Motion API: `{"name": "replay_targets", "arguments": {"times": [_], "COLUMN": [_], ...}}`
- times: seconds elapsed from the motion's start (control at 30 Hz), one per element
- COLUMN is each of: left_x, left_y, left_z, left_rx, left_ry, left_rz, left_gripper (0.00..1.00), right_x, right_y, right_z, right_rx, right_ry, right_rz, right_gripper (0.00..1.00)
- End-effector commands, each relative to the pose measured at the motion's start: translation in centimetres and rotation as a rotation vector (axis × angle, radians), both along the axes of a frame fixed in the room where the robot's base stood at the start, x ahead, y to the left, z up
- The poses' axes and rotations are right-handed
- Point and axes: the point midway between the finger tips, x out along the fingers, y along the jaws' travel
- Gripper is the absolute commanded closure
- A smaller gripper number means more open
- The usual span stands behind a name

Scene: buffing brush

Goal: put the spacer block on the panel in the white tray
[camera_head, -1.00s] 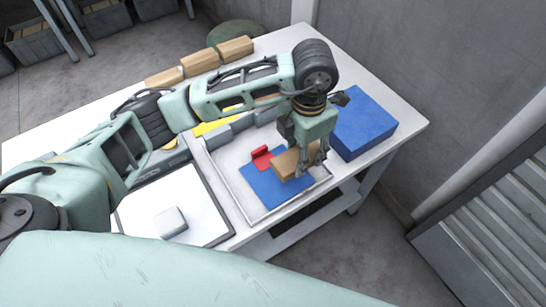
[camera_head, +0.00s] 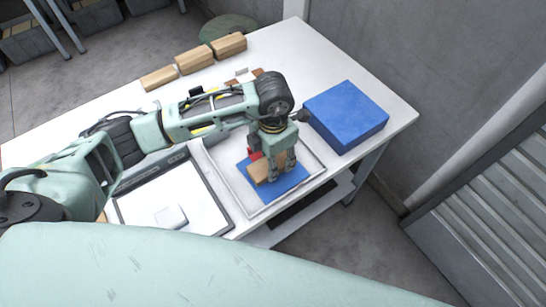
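The white tray (camera_head: 312,160) lies on the table with the blue panel (camera_head: 278,189) flat inside it. A tan wooden block (camera_head: 260,172), which looks like the spacer block, is over the panel, between my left gripper's fingers. My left gripper (camera_head: 281,174) points down from above and appears shut on the block. I cannot tell whether the block touches the panel. A small red piece (camera_head: 254,155) is by the panel's far left corner, partly hidden by the gripper. My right gripper is not in view.
A large blue box (camera_head: 346,115) stands right of the tray. Several wooden blocks (camera_head: 194,61) line the table's far left edge. A white board with a dark frame (camera_head: 172,200) and a small pale block (camera_head: 171,217) lies left of the tray.

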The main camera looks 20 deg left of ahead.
Motion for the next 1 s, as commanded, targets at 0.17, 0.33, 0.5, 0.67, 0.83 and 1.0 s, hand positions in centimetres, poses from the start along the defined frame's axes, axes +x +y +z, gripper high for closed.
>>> {"name": "replay_targets", "arguments": {"times": [0.17, 0.33, 0.5, 0.67, 0.83, 1.0], "left_x": [0.0, 0.0, 0.0, 0.0, 0.2, 0.2], "left_y": [0.0, 0.0, 0.0, 0.0, 0.0, 0.0], "left_z": [-0.2, -0.2, -0.2, 0.1, 2.1, 5.8], "left_rx": [0.000, 0.001, 0.000, 0.000, -0.002, -0.001], "left_ry": [0.000, 0.001, 0.000, 0.000, -0.006, -0.008], "left_rz": [0.000, 0.000, 0.000, 0.001, 0.000, 0.000], "left_gripper": [0.47, 0.35, 0.35, 0.35, 0.35, 0.35], "right_x": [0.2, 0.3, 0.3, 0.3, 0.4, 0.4], "right_y": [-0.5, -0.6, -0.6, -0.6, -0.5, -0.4], "right_z": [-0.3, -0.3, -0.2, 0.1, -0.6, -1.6], "right_rx": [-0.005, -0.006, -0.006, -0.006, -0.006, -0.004], "right_ry": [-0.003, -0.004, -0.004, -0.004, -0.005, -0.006], "right_rz": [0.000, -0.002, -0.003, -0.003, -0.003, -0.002], "right_gripper": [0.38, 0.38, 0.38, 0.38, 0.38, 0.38]}}
